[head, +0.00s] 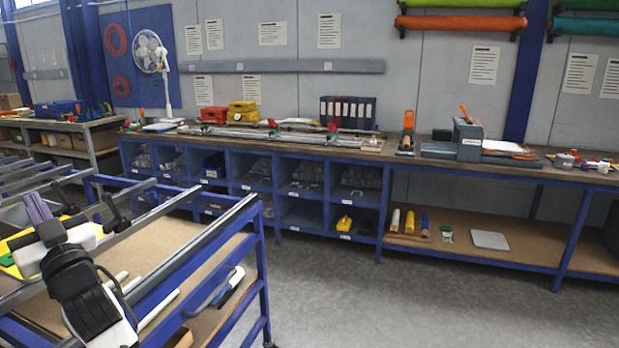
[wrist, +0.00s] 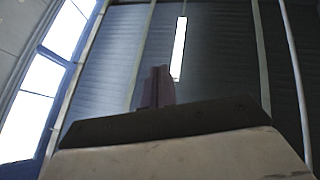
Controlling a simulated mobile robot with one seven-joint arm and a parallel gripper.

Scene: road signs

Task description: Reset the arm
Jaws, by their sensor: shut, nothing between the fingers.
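My arm rises at the lower left of the head view, folded over a blue-framed cart. My gripper (head: 33,202) points up and away at its end, with its purplish-grey fingers together. In the wrist view the closed fingers of my gripper (wrist: 157,75) stand up beyond a dark plate, against the ceiling. Nothing is held between them. No other object is near the fingertips in the wrist view.
The blue-framed cart (head: 262,262) with metal rails surrounds my arm at the left. A long workbench (head: 330,146) with blue cubbies runs along the wall, bearing tools and binders (head: 347,112). The grey floor (head: 420,300) at the front right is clear.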

